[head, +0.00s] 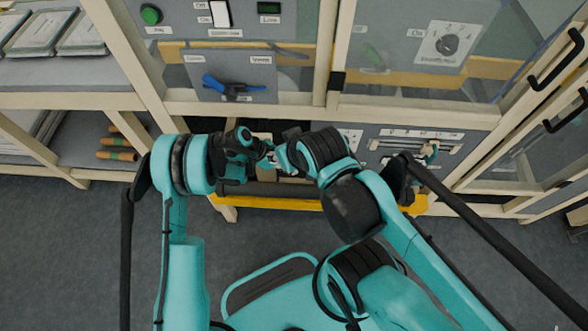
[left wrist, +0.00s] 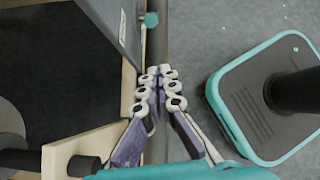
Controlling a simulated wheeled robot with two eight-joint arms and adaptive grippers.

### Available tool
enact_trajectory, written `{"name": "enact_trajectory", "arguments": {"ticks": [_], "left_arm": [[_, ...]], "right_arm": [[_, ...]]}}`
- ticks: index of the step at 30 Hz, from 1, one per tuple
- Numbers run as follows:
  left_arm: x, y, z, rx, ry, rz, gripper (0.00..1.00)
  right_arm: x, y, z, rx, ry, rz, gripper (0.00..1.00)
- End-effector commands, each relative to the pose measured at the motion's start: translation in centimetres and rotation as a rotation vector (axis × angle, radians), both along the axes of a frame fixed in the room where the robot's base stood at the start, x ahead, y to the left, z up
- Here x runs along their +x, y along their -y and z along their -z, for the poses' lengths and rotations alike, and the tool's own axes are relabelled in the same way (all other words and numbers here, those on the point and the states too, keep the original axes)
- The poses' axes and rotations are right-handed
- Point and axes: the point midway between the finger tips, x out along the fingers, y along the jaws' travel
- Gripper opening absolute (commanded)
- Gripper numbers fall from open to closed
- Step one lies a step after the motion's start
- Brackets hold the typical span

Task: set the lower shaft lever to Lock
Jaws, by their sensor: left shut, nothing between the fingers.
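A small lever with a teal grip (head: 432,150) stands on the lower grey panel (head: 385,146) at the right of the machine front. A teal knob (left wrist: 151,19) shows beside a labelled grey panel (left wrist: 122,22) in the left wrist view, apart from my fingertips. Its setting cannot be read. My left gripper (head: 268,153) is partly hidden among the arm links in the head view. In the left wrist view the left gripper (left wrist: 160,85) is shut and empty beside a grey bar. My right gripper is hidden behind its own arm.
A blue handle (head: 222,86) sits on an upper panel. A yellow beam (head: 290,203) crosses the machine's lower front. A wooden frame post (left wrist: 85,145) is close to my left fingers.

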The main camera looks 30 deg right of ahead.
Motion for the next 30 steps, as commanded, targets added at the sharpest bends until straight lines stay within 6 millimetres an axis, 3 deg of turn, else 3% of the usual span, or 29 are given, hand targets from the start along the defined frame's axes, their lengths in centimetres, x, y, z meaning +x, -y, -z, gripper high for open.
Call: {"name": "enact_trajectory", "arguments": {"ticks": [4,8,11,14,18,22,26,30], "left_arm": [[0.0,0.0,0.0,0.000,0.000,0.000,0.00],[0.4,-0.3,-0.7,0.000,0.017,0.003,0.00],[1.6,-1.5,-3.1,-0.004,0.076,0.019,0.00],[3.4,-3.9,-7.0,-0.002,0.183,0.051,0.00],[5.4,-8.9,-13.6,0.024,0.381,0.127,0.00],[5.8,-14.2,-19.1,0.073,0.558,0.216,0.00],[4.8,-19.8,-23.7,0.146,0.721,0.321,0.00],[2.5,-25.7,-27.5,0.246,0.876,0.452,0.00]], "right_arm": [[0.0,0.0,0.0,0.000,0.000,0.000,0.37],[0.0,0.0,0.0,0.000,0.000,0.000,0.03],[0.0,0.0,0.0,0.000,0.000,0.000,0.00],[0.0,0.0,0.0,0.000,0.000,0.000,0.00],[0.0,0.0,0.0,0.000,0.000,0.000,0.00],[0.0,0.0,0.0,0.000,0.000,0.000,0.00],[0.0,0.0,0.0,0.000,0.000,0.000,0.00],[0.0,0.0,0.0,0.000,0.000,0.000,0.00]]}}
